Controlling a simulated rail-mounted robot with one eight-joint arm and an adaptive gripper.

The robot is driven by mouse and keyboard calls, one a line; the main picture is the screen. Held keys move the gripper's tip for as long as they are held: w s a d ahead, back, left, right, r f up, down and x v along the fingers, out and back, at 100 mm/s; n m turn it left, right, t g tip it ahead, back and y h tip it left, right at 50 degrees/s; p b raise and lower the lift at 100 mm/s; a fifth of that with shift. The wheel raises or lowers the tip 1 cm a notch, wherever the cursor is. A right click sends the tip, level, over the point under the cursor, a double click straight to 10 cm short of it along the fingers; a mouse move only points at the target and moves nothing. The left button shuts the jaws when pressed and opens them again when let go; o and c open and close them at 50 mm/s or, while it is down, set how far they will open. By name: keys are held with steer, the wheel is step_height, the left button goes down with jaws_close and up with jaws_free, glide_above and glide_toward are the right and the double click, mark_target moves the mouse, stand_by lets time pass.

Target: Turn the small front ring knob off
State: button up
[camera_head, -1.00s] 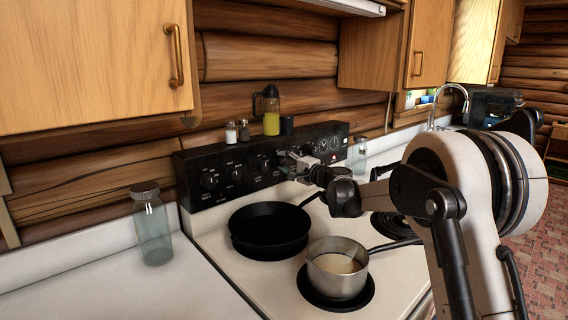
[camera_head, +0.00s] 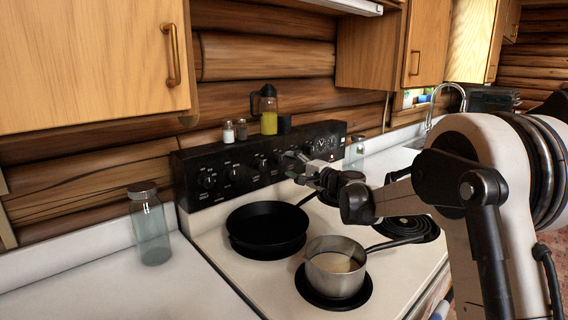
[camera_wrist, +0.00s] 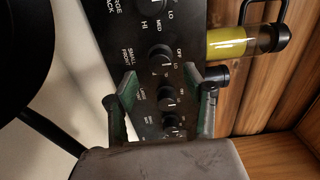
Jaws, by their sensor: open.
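The black stove control panel (camera_head: 222,180) carries a row of round knobs. In the wrist view the small front knob (camera_wrist: 160,56) sits beside the "SMALL FRONT" lettering, with a pale line on its face. I cannot tell its exact setting. My gripper (camera_wrist: 167,82) is open, with one finger on each side of the row, and the small front knob shows just beyond the fingertips. A second knob (camera_wrist: 167,97) shows between the fingers. In the head view my gripper (camera_head: 298,166) is in front of the panel's middle and hides part of it. No contact is visible.
A black frying pan (camera_head: 267,228) and a steel saucepan (camera_head: 336,268) stand on the burners below my arm. A yellow-filled bottle (camera_head: 269,115) and two shakers (camera_head: 228,133) stand on the panel top. A glass jar (camera_head: 149,227) stands on the left counter.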

steer(key=v, duration=0.7)
steer(key=s+d+r+n+g+h, duration=0.1)
steer(key=s+d+n+g+h, duration=0.15)
steer(key=s, duration=0.85)
steer(key=s+d+n+g+h, duration=0.1)
steer(key=s+d+n+h, duration=0.15)
steer(key=s, duration=0.95)
steer(key=s+d+f+n+h, duration=0.1)
steer(key=s+d+f+h, duration=0.1)
steer(key=s, duration=0.6)
steer(key=s+d+f+n+g+h, duration=0.1)
steer(key=s+d+f+h, duration=0.2)
steer(key=s+d+f, duration=0.2)
steer(key=s+d+f+n+g+h, duration=0.1)
steer(key=s+d+f+h, duration=0.2)
steer(key=s, duration=1)
steer(key=d+f, duration=0.1)
steer(key=d, duration=0.2)
steer(key=shift+s+d+n, duration=0.25)
steer(key=shift+d+n, duration=0.05)
steer(key=shift+d, duration=0.1)
